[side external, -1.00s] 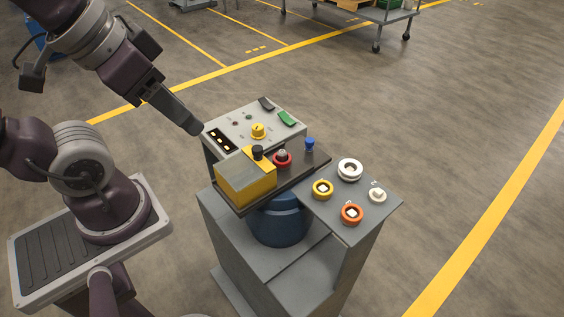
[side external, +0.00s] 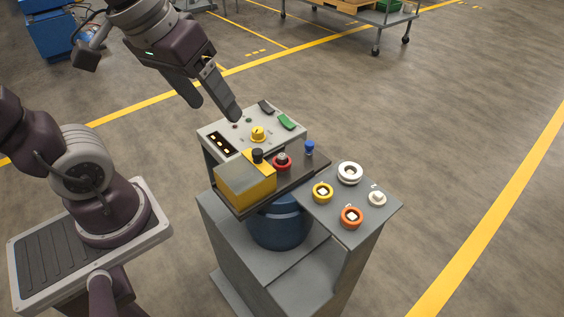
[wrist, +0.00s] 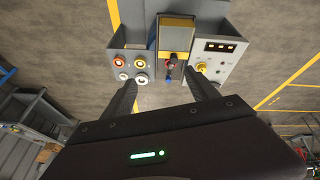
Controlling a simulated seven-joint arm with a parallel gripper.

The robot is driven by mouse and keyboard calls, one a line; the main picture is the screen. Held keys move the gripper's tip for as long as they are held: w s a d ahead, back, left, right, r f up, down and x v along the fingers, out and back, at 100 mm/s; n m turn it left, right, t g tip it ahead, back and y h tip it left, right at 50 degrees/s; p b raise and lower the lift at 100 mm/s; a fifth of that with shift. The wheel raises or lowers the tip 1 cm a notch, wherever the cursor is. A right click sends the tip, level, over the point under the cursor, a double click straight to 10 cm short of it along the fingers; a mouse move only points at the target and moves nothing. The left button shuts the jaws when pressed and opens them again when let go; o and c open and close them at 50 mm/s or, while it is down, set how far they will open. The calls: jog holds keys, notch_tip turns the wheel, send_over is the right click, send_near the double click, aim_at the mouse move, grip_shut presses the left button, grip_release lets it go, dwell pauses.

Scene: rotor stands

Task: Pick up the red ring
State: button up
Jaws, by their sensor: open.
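The red ring (side external: 282,165) sits around a grey-topped post on the dark tray (side external: 315,168), between a blue peg (side external: 309,147) and a yellow box (side external: 247,180). In the wrist view the red ring (wrist: 173,62) looks small and is partly covered by its post. My gripper (side external: 216,111) is open and empty, above and to the left of the ring, near the back of the control panel. In the wrist view its fingers (wrist: 163,82) point toward the stand with a wide gap, and the ring lies beyond them.
A grey control panel (side external: 225,130) with a yellow knob (side external: 258,133) and green switch stands behind the tray. On the right, a lower shelf (side external: 330,205) carries an orange ring (side external: 345,222), a yellow ring (side external: 315,193), a white ring (side external: 350,180) and a small white piece (side external: 377,198).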

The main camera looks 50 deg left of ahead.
jog(key=w+a+f+n+g, duration=0.1)
jog(key=w+f+n, duration=0.2)
jog(key=w, duration=0.2)
jog(key=w+f+n+g, duration=0.1)
jog(key=w+f+n, duration=0.15)
jog(key=w, duration=0.25)
jog(key=n+g, duration=0.3)
jog(key=n, duration=0.4)
send_over(282, 155)
jog(key=f, duration=1.2)
jog(key=shift+w+d+f, duration=0.15)
jog(key=shift+w+d, duration=0.05)
jog(key=shift+w, duration=0.05)
jog(key=shift+n, duration=0.25)
jog(key=f, duration=0.7)
jog(key=shift+s+a+f, duration=0.2)
jog(key=shift+a+f, duration=0.05)
jog(key=shift+f, duration=0.05)
jog(key=shift+c, duration=0.5)
grip_shut()
